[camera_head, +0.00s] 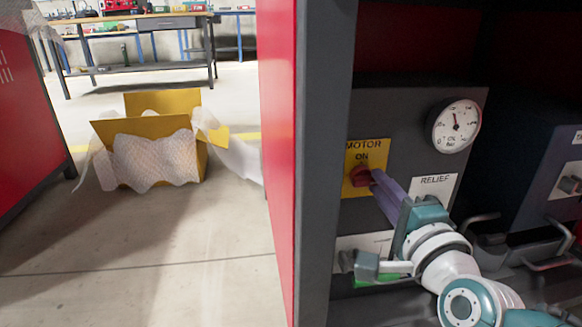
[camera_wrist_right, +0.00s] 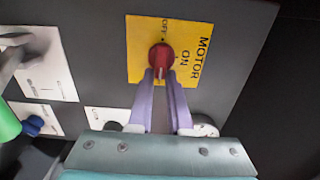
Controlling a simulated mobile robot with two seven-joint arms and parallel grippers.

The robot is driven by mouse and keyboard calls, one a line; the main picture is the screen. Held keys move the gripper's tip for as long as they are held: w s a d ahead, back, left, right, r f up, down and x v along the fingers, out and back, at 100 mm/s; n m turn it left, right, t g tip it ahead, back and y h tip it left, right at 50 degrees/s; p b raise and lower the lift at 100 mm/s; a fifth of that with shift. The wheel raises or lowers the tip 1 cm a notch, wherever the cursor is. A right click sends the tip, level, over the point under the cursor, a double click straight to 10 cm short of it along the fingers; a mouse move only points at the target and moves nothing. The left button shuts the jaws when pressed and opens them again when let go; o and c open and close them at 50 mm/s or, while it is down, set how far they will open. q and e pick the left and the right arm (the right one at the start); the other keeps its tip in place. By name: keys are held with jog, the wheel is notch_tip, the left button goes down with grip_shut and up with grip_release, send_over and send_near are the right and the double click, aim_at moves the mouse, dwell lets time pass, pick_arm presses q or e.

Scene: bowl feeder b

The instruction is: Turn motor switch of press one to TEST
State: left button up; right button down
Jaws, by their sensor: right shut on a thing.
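The motor switch is a red rotary knob (camera_head: 360,176) on a yellow plate (camera_head: 352,190) marked MOTOR and ON, on the dark grey press panel (camera_head: 400,115). In the right wrist view, the knob (camera_wrist_right: 161,55) shows at the middle of the plate, with OFF printed at its top. No TEST lettering is readable. My right gripper (camera_head: 374,180) reaches in from the lower right. Its purple fingers (camera_wrist_right: 160,78) are shut on the knob and hide its lower part. My left gripper is not in view.
A round gauge (camera_head: 453,126) and a white RELIEF plate (camera_head: 434,187) are close to the right arm. A red side wall with a dark post (camera_head: 322,150) bounds the panel at left. A yellow box (camera_head: 185,105) with bubble wrap lies on the open floor beyond.

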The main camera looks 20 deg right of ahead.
dwell(0.4)
jog(key=c, duration=0.8)
grip_release()
jog(key=shift+c, duration=0.2)
jog(key=p+v, duration=0.4)
jog(key=v, duration=0.6)
jog(key=shift+a, duration=0.1)
